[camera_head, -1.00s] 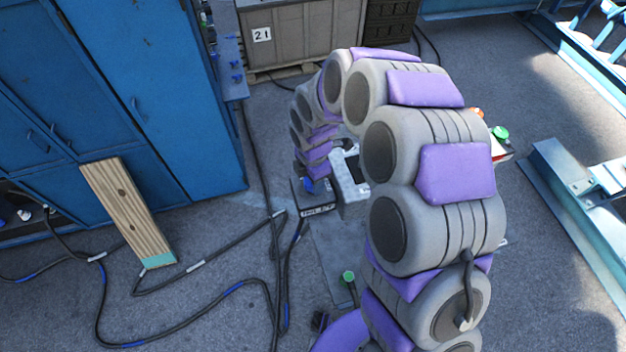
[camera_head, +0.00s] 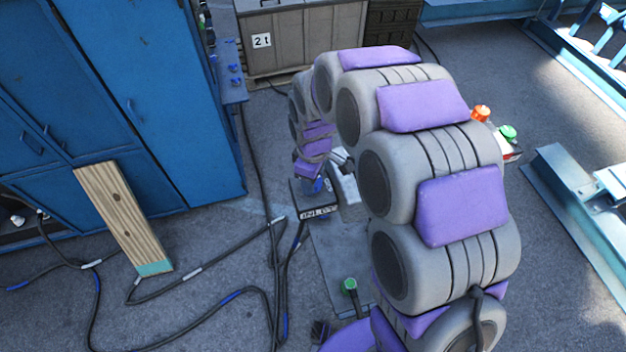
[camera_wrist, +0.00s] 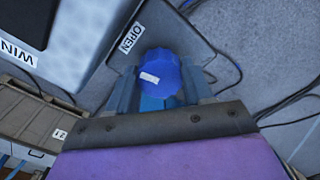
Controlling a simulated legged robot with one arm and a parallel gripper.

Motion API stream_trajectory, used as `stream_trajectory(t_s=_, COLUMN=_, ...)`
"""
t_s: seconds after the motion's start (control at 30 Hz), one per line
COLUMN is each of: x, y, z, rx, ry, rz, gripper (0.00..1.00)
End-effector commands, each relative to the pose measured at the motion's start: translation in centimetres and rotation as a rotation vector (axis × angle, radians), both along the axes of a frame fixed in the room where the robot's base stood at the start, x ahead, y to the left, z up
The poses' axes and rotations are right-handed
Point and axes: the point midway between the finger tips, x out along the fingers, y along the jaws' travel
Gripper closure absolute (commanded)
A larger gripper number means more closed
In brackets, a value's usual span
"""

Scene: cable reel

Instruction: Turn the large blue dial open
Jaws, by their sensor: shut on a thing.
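The large blue dial (camera_wrist: 160,70) shows in the wrist view, with a white mark on its top slanting slightly. My gripper (camera_wrist: 161,88) is shut on it, one blue finger on each side. A white OPEN label (camera_wrist: 131,37) sits on the panel just up and left of the dial. In the head view, the end of my arm reaches down at the box with the INLET label (camera_head: 320,213); the gripper and dial are largely hidden there by my own arm.
A blue cabinet (camera_head: 130,100) stands at left with a wooden plank (camera_head: 122,218) leaning by it. Dark cables (camera_head: 235,265) lie on the floor. A green knob (camera_head: 349,286) stands in front; orange (camera_head: 480,113) and green (camera_head: 507,132) knobs are behind my arm. A crate (camera_head: 285,40) is at the back.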

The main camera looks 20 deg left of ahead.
Motion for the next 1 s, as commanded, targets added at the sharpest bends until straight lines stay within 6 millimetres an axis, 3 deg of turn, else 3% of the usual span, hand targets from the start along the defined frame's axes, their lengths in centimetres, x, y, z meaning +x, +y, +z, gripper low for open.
stream_trajectory(t_s=0.43, x=0.14, y=0.06, z=0.07, rx=0.002, ry=-0.003, rz=-0.232, gripper=0.80)
stream_trajectory(t_s=1.0, x=0.18, y=0.10, z=0.13, rx=0.004, ry=-0.004, rz=-0.269, gripper=0.80)
